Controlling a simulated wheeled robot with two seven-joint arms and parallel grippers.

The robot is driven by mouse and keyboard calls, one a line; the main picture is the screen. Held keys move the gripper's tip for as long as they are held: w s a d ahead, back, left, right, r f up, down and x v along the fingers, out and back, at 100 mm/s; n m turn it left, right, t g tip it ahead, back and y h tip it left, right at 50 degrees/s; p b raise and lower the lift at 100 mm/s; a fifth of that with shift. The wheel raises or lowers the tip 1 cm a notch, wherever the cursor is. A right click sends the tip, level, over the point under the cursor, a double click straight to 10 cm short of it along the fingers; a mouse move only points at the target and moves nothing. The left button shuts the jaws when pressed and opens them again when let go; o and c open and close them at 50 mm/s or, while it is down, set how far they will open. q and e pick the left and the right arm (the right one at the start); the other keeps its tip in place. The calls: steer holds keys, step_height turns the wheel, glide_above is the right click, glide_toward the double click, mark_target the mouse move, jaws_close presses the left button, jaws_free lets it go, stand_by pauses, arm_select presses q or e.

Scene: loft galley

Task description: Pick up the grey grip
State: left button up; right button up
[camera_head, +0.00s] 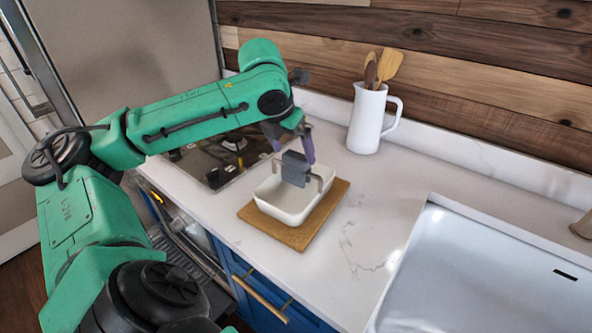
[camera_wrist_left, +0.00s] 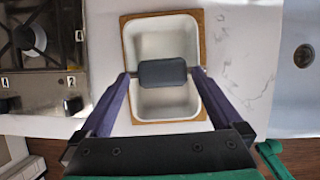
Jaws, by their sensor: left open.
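The grey grip (camera_head: 296,168) is a dark grey block set on a metal handle that spans the white rectangular dish (camera_head: 268,204). The dish sits on a wooden board (camera_head: 300,236) on the counter. In the left wrist view the grip (camera_wrist_left: 162,73) lies across the middle of the dish (camera_wrist_left: 160,111). My left gripper (camera_head: 294,151) is open, with its purple fingers pointing down at the grip. In the left wrist view my left gripper (camera_wrist_left: 163,76) has one finger on each side of the grip, with gaps visible. Contact is not seen. My right gripper is not in view.
A white jug (camera_head: 367,118) with wooden utensils stands behind the dish to the right. A stove (camera_head: 222,158) is at the back left, and a white sink (camera_head: 490,275) at the front right. Bare counter lies between board and sink.

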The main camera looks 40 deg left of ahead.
arm_select(q)
steer(key=x, duration=0.6)
steer(key=shift+d+p, duration=0.1)
steer(key=shift+p, duration=0.2)
steer(key=shift+r, duration=0.15)
steer(key=c, duration=1.2)
